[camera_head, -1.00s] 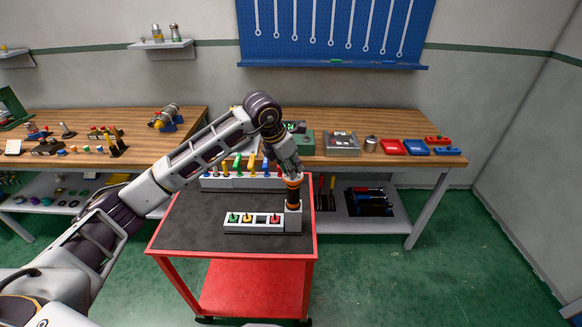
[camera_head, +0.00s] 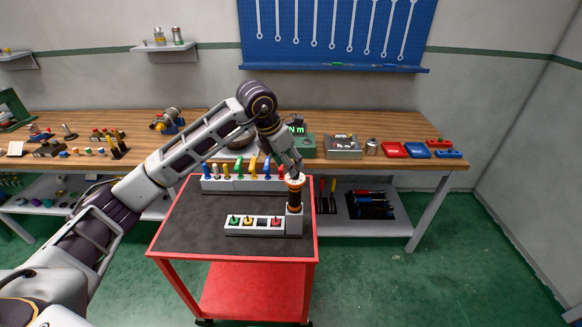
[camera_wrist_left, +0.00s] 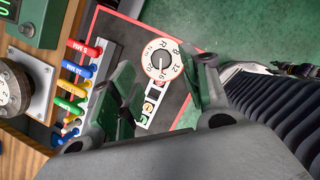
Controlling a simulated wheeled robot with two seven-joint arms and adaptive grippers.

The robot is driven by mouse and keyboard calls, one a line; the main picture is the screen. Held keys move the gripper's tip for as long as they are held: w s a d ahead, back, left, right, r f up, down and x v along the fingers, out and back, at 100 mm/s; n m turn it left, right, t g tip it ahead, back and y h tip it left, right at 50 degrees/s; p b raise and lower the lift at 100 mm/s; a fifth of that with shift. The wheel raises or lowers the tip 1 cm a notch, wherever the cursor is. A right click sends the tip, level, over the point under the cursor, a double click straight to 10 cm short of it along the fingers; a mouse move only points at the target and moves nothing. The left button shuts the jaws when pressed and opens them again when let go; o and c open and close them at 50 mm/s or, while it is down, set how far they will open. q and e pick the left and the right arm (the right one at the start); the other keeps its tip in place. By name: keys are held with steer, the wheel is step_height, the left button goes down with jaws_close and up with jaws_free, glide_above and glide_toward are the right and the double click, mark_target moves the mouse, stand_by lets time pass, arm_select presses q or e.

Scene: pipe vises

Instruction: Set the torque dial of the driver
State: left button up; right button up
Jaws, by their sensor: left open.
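The driver (camera_head: 295,199) stands upright in a grey holder at the right front of the red cart; it has a black body with orange bands. My left gripper (camera_head: 294,172) is just above the driver's top. In the left wrist view the left gripper (camera_wrist_left: 167,78) is open, its two fingers to either side of the dial with gaps showing. Whether a finger touches it cannot be told. My right gripper is not in view.
A white block (camera_head: 254,233) with coloured knobs sits beside the driver's holder. A rack (camera_head: 228,186) of coloured-handled tools runs along the cart's back. The wooden bench (camera_head: 335,119) behind holds a green-display device (camera_head: 305,142) and trays. The cart's dark top (camera_head: 188,224) is clear at left.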

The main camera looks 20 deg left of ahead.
arm_select(q)
steer(key=v, duration=0.8)
steer(key=shift+d, duration=0.1)
stand_by(0.3)
